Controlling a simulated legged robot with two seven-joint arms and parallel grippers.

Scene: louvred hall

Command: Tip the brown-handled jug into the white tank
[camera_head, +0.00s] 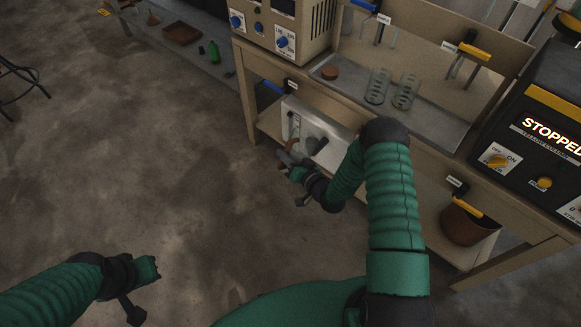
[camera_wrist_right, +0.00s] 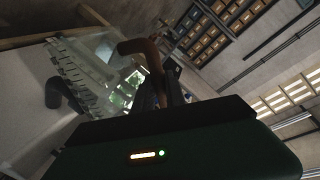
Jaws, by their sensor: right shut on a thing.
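The white tank (camera_head: 328,127) stands on the bench's lower shelf, below the worktop. The jug (camera_wrist_right: 108,72) looks clear, with a brown handle (camera_wrist_right: 140,48); in the head view the handle (camera_head: 292,145) shows at the tank's left front. My right gripper (camera_head: 288,160) is shut on the jug's handle, beside the tank. The jug's body overlaps the tank in view, so its exact tilt and any contents are unclear. In the wrist view the tank's pale wall (camera_wrist_right: 28,125) fills the lower left. My left gripper (camera_head: 143,280) is low at left, away from the bench; its jaw opening is unclear.
The worktop (camera_head: 432,112) above the tank holds two clear ribbed vessels (camera_head: 391,89) and a brown round piece (camera_head: 330,72). A brown pot (camera_head: 468,222) sits on the lower shelf at right. A black machine (camera_head: 530,130) reads STOPPED.

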